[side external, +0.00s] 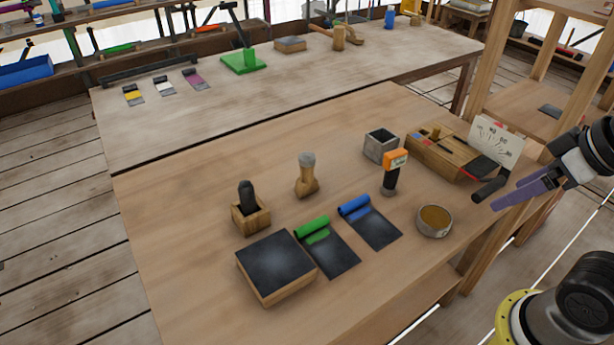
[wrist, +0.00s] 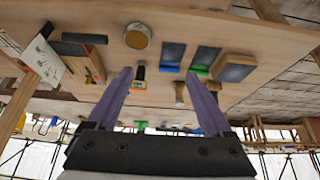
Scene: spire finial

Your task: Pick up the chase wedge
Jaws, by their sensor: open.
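I cannot tell for certain which thing is the chase wedge. A wooden piece with a grey top (side external: 306,176) stands on the near table; its wooden part shows in the wrist view (wrist: 180,92). An orange-headed tool with a dark handle (side external: 392,174) stands upright to its right. A wooden block with a dark upright piece (side external: 249,208) stands to its left.
The near table also holds a dark-topped block (side external: 276,263), green-rolled (side external: 328,245) and blue-rolled (side external: 370,222) dark sheets, a round tin (side external: 434,220), a grey square pot (side external: 381,145) and a wooden box (side external: 440,152) beside a white card (side external: 496,141). The table's left part is clear.

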